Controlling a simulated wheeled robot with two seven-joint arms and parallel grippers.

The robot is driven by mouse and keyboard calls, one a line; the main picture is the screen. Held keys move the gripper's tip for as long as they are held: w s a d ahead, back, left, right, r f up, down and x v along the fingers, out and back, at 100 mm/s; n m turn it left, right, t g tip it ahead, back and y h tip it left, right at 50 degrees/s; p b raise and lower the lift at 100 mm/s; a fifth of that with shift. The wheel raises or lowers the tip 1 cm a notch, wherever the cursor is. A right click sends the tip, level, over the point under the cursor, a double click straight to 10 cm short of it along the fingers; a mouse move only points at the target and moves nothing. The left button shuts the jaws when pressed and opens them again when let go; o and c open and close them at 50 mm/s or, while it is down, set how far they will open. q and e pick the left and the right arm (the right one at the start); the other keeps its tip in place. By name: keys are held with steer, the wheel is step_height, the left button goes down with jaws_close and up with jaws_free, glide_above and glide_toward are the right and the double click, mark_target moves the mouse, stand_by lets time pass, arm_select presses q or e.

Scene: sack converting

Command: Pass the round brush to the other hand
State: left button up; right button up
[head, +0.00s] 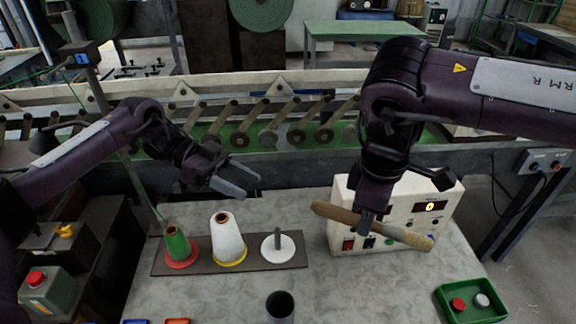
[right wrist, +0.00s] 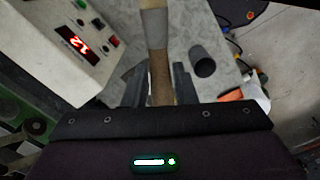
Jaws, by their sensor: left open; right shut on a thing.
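The round brush (head: 338,214) has a brown wooden handle at the left and a paler, tan end at the right. It is held slightly tilted in front of the control box. My right gripper (head: 370,222) is shut on the brush near its middle. In the right wrist view the brush (right wrist: 158,70) runs up between the fingers of my right gripper (right wrist: 160,84). My left gripper (head: 236,182) is open and empty, to the left of the brush and apart from it, above the back of the table.
A white control box (head: 340,190) with a lit display stands behind the brush. A rack (head: 290,258) holds a green cone (head: 176,244), a white cone (head: 226,240) and a bare spindle. A dark cup (head: 280,306) stands in front. A green tray (head: 462,314) lies at the right.

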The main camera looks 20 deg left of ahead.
mark_target(346, 210)
steer(key=shift+d, duration=0.1)
arm_select(q)
steer(key=d+r+m+g+y, duration=0.2)
steer(key=d+r+m, duration=0.25)
steer(key=d, duration=0.55)
steer(key=shift+n+h, duration=0.25)
steer(key=shift+h, duration=0.05)
steer(key=x, duration=1.1)
steer(key=shift+w+d+r, duration=0.1)
steer(key=shift+w+d, duration=0.25)
steer(key=shift+d, duration=0.05)
steer(key=shift+t, duration=0.3)
steer(key=c, duration=1.1)
arm_select(e)
steer(key=o, duration=1.1)
steer(key=shift+r, duration=0.1)
